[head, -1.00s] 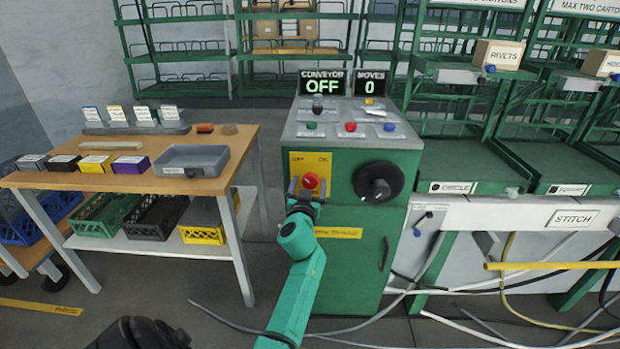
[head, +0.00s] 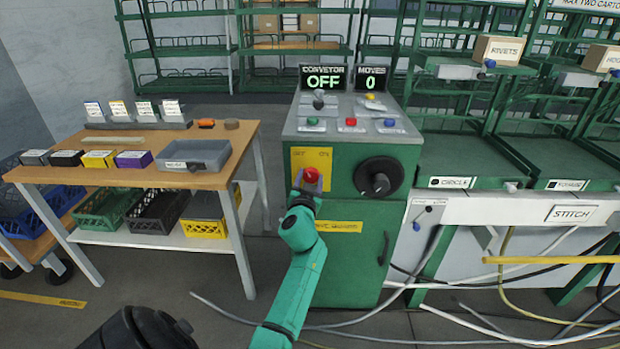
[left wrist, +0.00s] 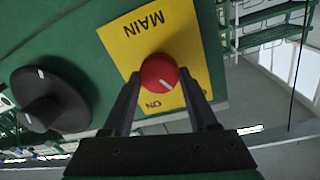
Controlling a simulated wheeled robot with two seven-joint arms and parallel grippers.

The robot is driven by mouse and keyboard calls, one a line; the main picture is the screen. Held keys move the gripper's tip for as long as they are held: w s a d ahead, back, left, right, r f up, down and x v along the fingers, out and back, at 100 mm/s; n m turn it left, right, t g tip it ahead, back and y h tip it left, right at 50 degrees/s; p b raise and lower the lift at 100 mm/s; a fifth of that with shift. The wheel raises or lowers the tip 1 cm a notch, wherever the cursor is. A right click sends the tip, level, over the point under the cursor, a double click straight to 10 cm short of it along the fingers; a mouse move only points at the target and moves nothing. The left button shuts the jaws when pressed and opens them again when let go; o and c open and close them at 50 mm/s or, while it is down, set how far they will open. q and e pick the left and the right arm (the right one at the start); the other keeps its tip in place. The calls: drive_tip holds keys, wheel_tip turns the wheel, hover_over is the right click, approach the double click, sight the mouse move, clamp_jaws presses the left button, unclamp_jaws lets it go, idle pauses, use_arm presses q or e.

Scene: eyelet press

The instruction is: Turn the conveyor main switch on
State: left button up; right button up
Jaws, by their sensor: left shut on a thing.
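The main switch is a red round knob (head: 311,175) on a yellow plate (head: 326,158) on the front of the green conveyor cabinet. In the left wrist view the knob (left wrist: 158,73) sits between the two fingers, and its white mark points down and right. The plate there reads MAIN and ON, upside down; the ON word lies below and left of the knob. My left gripper (head: 308,184) is shut on the knob. The conveyor display (head: 323,80) reads OFF. My right gripper is not in view.
A black rotary knob (head: 378,178) is right of the switch, and also shows in the left wrist view (left wrist: 45,98). Buttons sit on the sloped cabinet top. A wooden table (head: 75,146) with boxes and a grey tray (head: 193,163) stands left. Cables lie on the floor.

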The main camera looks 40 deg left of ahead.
use_arm(q)
drive_tip(key=m, duration=0.4)
drive_tip(key=shift+p, duration=0.3)
drive_tip(key=m, duration=0.3)
drive_tip(key=shift+g, duration=0.4)
drive_tip(key=m+p, duration=0.1)
drive_tip(key=m, duration=0.2)
drive_tip(key=shift+w+d, duration=0.1)
drive_tip(key=shift+m+g+y+p, duration=0.3)
drive_tip(key=shift+m+y, duration=0.1)
drive_tip(key=shift+m, duration=1.1)
drive_tip(key=o, duration=1.2)
drive_tip(key=shift+o, duration=0.9)
drive_tip(key=shift+w+f, duration=0.1)
